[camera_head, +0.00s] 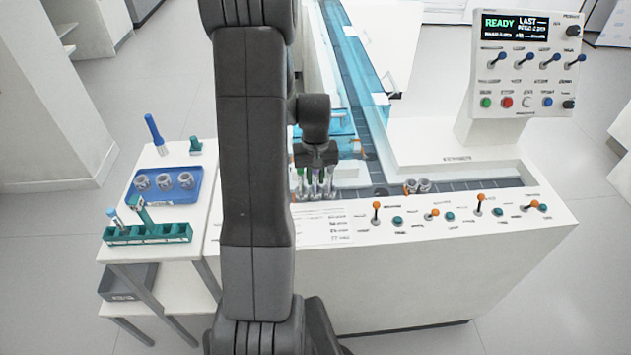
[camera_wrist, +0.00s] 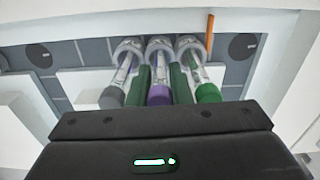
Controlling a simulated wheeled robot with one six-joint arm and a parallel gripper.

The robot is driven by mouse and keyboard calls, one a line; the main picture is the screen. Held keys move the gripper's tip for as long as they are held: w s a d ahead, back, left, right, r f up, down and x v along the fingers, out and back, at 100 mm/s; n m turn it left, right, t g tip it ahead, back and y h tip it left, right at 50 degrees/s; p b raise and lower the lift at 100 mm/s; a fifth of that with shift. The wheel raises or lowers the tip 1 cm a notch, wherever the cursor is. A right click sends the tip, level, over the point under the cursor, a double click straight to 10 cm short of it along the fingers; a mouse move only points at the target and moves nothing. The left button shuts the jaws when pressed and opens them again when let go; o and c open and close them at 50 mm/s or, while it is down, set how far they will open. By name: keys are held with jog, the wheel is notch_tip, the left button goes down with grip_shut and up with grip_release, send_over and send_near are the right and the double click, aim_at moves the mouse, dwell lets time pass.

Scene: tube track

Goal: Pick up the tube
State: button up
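Three capped tubes stand side by side in grey round holders on the track: one with a grey cap (camera_wrist: 112,97), one with a purple cap (camera_wrist: 159,95) and one with a green cap (camera_wrist: 208,94). My gripper (camera_wrist: 161,82) points at them, with one dark green finger on each side of the purple-capped tube. The fingers lie very close to the purple cap; I cannot tell whether they press on it. In the head view my gripper (camera_head: 316,165) is over the same tubes, whose clear bodies (camera_head: 315,187) show below it. The arm hides part of the track.
Two empty grey holders (camera_head: 418,186) sit on the track to the right. An orange post (camera_wrist: 210,36) stands beside the green-capped tube. A side table at left bears a blue tray (camera_head: 190,197) and a green rack (camera_head: 150,234). Switches line the console's front.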

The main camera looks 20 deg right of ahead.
notch_tip(320, 180, up, 10)
jog(key=shift+r, duration=0.1)
dwell(0.6)
jog(key=shift+s, duration=0.1)
